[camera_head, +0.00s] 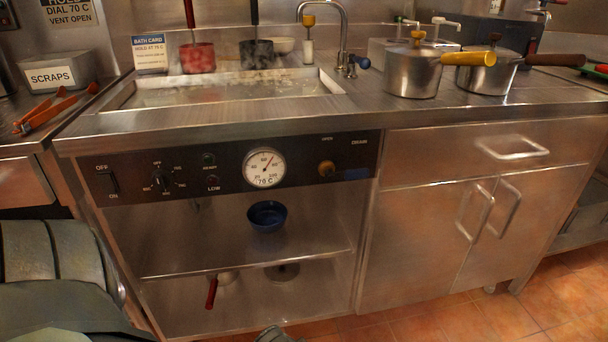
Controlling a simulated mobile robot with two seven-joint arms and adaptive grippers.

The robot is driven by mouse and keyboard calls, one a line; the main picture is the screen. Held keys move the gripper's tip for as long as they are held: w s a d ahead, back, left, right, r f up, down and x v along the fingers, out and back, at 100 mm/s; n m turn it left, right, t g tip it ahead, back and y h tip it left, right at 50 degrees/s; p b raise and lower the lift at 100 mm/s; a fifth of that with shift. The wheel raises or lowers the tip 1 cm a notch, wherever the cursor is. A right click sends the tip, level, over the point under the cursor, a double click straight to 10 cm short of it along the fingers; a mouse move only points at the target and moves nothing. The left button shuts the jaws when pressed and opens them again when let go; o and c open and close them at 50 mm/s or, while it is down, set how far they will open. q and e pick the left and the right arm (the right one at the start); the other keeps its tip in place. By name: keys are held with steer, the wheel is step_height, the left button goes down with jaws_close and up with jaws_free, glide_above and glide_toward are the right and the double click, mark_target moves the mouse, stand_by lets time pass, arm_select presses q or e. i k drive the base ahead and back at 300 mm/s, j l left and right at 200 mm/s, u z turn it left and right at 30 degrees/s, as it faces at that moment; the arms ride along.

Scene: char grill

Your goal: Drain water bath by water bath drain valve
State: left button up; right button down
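The water bath (140,98) is a rectangular steel basin sunk in the counter, holding pale, cloudy-looking water. On the dark control panel below it, a brass-coloured drain valve knob (326,168) sits at the right, under small lettering that seems to read OPEN and DRAIN. Its exact setting is too small to tell. A round dial (264,167) marked 70 C is left of the knob. Neither gripper can be made out. Grey-green parts of my arm fill the lower left, well away from the knob. A small grey part at the bottom centre edge is unclear.
A blue bowl (267,216) sits on the open shelf below the panel. A red handle (211,292) shows lower down. Two steel pots (413,74) (487,77) stand on the right counter. A scraps bin (55,76) and orange tongs (48,113) are at left.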

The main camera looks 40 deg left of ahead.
mark_target(362, 173)
steer(key=u, duration=1)
